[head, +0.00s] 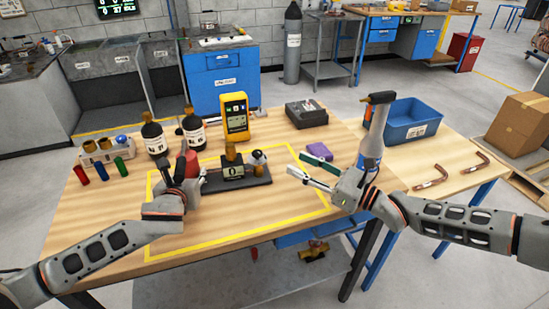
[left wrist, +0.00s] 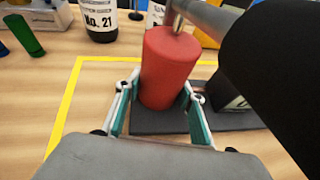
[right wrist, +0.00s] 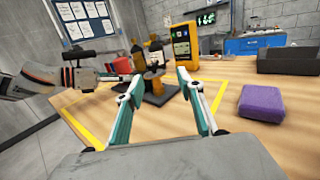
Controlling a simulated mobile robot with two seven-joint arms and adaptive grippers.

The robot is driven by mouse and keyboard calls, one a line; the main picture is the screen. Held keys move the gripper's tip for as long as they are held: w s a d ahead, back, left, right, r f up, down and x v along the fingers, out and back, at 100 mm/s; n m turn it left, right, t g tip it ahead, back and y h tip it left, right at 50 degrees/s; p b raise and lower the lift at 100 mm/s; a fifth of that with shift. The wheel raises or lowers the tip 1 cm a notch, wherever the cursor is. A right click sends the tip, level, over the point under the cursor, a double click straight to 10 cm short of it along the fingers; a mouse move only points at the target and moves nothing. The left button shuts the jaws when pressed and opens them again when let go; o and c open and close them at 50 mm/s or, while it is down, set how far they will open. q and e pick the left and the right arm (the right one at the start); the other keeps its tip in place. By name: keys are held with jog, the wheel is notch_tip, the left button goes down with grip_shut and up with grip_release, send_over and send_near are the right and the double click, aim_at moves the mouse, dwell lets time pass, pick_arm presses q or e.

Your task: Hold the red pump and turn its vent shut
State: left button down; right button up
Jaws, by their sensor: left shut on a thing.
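The red pump (left wrist: 168,68) is an upright red cylinder in the left wrist view, at the end of a dark base plate (left wrist: 155,125). My left gripper (left wrist: 161,92) is shut on it, one finger on each side. In the head view the red pump (head: 191,163) is partly hidden by my left gripper (head: 181,172). A metal stem shows on its top in the left wrist view; I cannot tell whether this is the vent. My right gripper (head: 296,163) is open and empty, right of the base plate. In the right wrist view its fingers (right wrist: 160,82) are spread.
A block with a dial (head: 233,171) stands on the same plate. Dark bottles (head: 154,139) and a yellow meter (head: 236,117) stand behind. The front of the yellow-taped area is clear.

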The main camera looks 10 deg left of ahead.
aim_at(265, 160)
jog(key=shift+w+r+n+g+y, duration=0.15)
jog(key=shift+w+n+g+y, duration=0.45)
jog(key=shift+w, duration=0.4)
jog(key=g, duration=0.1)
jog(key=n+g, duration=0.1)
jog(key=shift+w+d+n+g, duration=0.2)
jog(key=shift+n+g, duration=0.1)
jog(key=shift+s+d+n+g, duration=0.15)
jog(key=shift+n+g, duration=0.35)
jog(key=shift+g, duration=0.5)
jog(key=a, duration=0.7)
jog(key=w+a, duration=0.1)
jog(key=a, duration=0.3)
jog(key=shift+a+f, duration=0.2)
jog(key=shift+a, duration=0.15)
grip_shut()
